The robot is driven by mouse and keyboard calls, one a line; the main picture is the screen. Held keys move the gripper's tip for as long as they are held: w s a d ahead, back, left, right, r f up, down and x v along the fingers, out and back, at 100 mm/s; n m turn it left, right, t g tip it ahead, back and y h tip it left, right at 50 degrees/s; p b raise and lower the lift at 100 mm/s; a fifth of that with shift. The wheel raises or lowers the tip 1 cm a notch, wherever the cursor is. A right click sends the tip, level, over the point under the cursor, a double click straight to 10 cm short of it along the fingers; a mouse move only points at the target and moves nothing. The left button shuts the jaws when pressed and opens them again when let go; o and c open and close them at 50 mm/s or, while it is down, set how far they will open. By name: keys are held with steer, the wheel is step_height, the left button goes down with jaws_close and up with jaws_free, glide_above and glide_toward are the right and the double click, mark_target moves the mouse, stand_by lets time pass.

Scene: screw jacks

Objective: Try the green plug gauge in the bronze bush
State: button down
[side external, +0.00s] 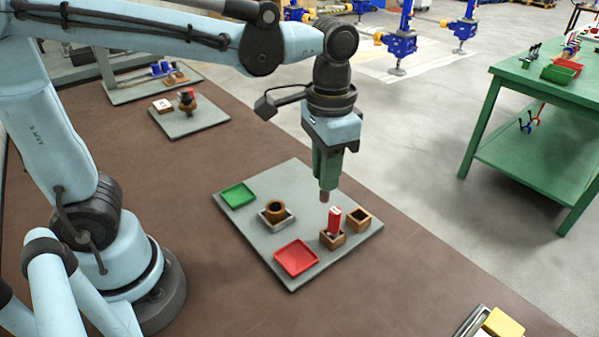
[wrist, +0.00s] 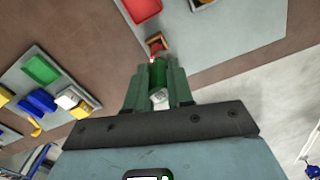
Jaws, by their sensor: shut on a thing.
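My gripper (side external: 325,182) is shut on the green plug gauge (wrist: 157,75), held upright above the grey board. The gauge's green body shows between the green fingers in the wrist view, with a white mark on it; its brownish tip (side external: 324,196) shows below the jaws in the side view. The bronze bush (side external: 274,205) sits in a grey square holder (side external: 285,218), lower and to the left of the gauge, and apart from it. The bush's bore faces up. I cannot make out the bush in the wrist view.
A red gauge (side external: 335,221) stands in a wooden block (side external: 332,241), close below my gripper. An empty wooden block (side external: 358,220) is right of it. A green tray (side external: 238,195) and a red tray (side external: 296,257) flank the bush. A green workbench (side external: 535,95) stands further right.

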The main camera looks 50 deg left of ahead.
steer(key=s+a+f+n, duration=0.1)
steer(key=s+a+n, duration=0.2)
steer(key=a, duration=0.7)
steer(key=shift+s, duration=0.25)
steer(key=shift+a+f, duration=0.1)
steer(key=shift+f, duration=0.05)
steer(key=shift+f, duration=2.45)
steer(key=shift+f, duration=1.95)
steer(key=shift+r, duration=1.75)
steer(key=shift+r, duration=2)
